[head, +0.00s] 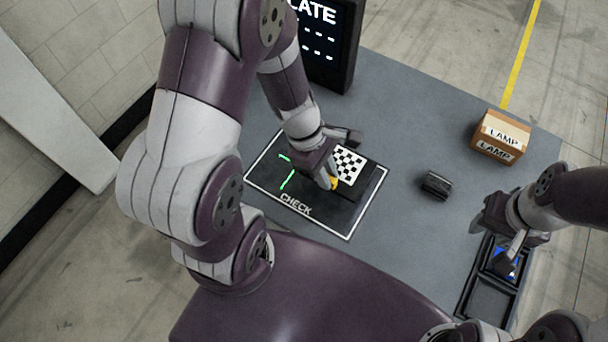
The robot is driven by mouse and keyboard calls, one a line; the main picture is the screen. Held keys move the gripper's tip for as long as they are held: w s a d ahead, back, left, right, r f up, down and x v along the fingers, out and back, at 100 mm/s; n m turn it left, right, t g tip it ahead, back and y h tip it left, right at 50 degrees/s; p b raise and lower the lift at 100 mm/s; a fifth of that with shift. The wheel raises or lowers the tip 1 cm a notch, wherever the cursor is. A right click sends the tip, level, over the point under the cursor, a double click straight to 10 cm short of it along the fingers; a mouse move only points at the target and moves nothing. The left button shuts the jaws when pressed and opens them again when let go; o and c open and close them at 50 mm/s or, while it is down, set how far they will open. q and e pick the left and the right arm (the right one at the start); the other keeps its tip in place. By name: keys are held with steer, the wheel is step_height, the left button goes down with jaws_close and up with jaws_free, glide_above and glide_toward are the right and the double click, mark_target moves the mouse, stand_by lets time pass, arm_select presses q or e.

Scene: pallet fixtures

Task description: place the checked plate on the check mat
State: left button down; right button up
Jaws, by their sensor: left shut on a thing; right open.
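The checked plate (349,167), with a black-and-white checker pattern on a dark body, is at the right part of the black check mat (262,187). The mat has a white border, green marks and the word CHECK. My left gripper (338,172) is shut on the plate at its left side, with a yellow part showing beside the fingers. The gripper hides some of the plate, and I cannot tell whether the plate touches the mat. My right gripper (497,234) is open, above the dark tray at the right.
A dark tray (489,301) with compartments and a blue item (503,263) is at the lower right. A small black block (436,185) lies right of the mat. A LAMP box (500,137) and a dark display (328,42) stand further back. The grey table between is clear.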

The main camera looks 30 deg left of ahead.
arm_select(q)
steer(key=a+f, duration=0.2)
steer(key=a, duration=0.1)
steer(key=a+f, duration=0.1)
steer(key=a, duration=0.1)
steer(key=shift+w+a, duration=0.1)
steer(key=f, duration=0.3)
steer(key=shift+s+d+f+b, duration=0.25)
steer(key=shift+f+b, duration=0.1)
steer(key=shift+w+a, duration=0.1)
steer(key=shift+w, duration=0.05)
arm_select(e)
steer(key=shift+w+a+f, duration=0.25)
steer(key=shift+w+f, duration=0.05)
steer(key=shift+f, duration=0.1)
arm_select(q)
steer(key=shift+f, duration=0.1)
arm_select(e)
steer(key=shift+a, duration=0.1)
arm_select(q)
steer(key=shift+f, duration=0.15)
steer(key=c, duration=1.1)
jaws_free()
arm_select(e)
steer(key=shift+f, duration=0.1)
